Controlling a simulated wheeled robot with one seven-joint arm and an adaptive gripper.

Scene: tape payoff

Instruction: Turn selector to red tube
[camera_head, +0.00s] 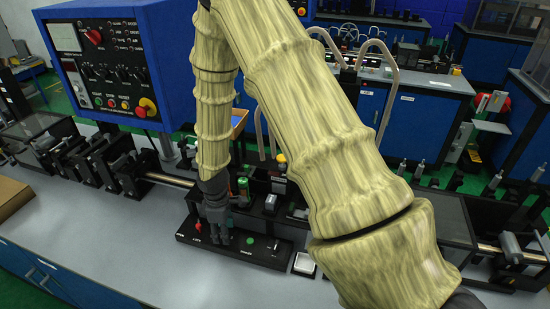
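A low black control box (262,257) lies on the grey bench. It carries a small red part (198,227) at its left, a green button (250,240) near its middle and a small light lever-like part (277,246) at its right. Which part is the selector is too small to tell. My gripper (218,232) points down over the left half of the box, just right of the red part. Its fingers hide part of the box, and whether they touch anything is unclear. A green cylinder (243,187) stands behind the box; no red tube can be made out.
A blue control cabinet (165,60) with knobs and a red button stands at the back left. Black machinery on a rail (165,179) runs along the bench.

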